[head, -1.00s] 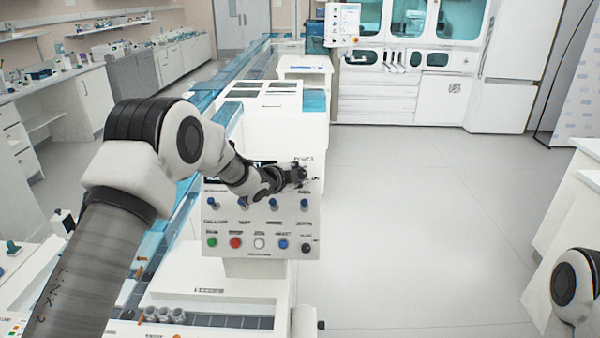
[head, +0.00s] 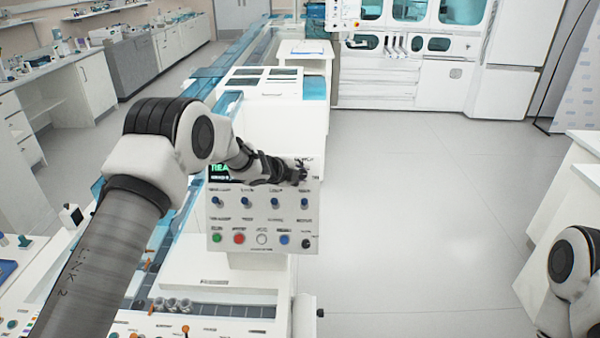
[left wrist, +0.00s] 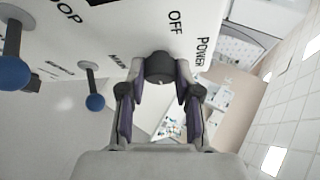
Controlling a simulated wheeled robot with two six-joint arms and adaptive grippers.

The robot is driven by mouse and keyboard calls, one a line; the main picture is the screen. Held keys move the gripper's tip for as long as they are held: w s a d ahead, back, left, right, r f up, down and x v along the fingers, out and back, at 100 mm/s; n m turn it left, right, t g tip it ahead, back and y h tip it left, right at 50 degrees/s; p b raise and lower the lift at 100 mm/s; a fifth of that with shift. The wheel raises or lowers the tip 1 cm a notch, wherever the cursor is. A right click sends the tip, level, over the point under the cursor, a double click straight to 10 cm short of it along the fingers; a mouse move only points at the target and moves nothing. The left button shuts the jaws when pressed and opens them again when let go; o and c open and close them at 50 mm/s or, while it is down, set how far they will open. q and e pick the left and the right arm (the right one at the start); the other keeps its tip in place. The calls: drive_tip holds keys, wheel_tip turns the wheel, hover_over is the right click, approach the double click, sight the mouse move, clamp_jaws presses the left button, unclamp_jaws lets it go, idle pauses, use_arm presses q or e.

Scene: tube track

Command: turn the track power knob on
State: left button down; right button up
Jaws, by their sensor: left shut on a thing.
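The white control panel (head: 232,245) stands in front of me with rows of labelled switches and coloured buttons. My left gripper (head: 298,172) is at the panel's upper right corner. In the left wrist view my left gripper (left wrist: 160,85) is shut on the dark round power knob (left wrist: 160,66), beside the printed words OFF and POWER. In the head view the gripper hides the knob. The knob's exact pointer direction cannot be told. A small display (head: 221,172) at the panel's upper left shows green text. My right gripper is not in view.
Blue-tipped toggle switches (head: 246,202) sit in a row just below the gripper; two show close by in the left wrist view (left wrist: 95,102). Below them are green, red, white and blue buttons (head: 239,238). Open floor (head: 410,220) lies right of the panel.

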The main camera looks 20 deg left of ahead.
use_arm(q)
drive_tip(key=c, duration=0.8)
unclamp_jaws()
drive_tip(key=v, duration=1.2)
drive_tip(key=shift+w+d, duration=0.1)
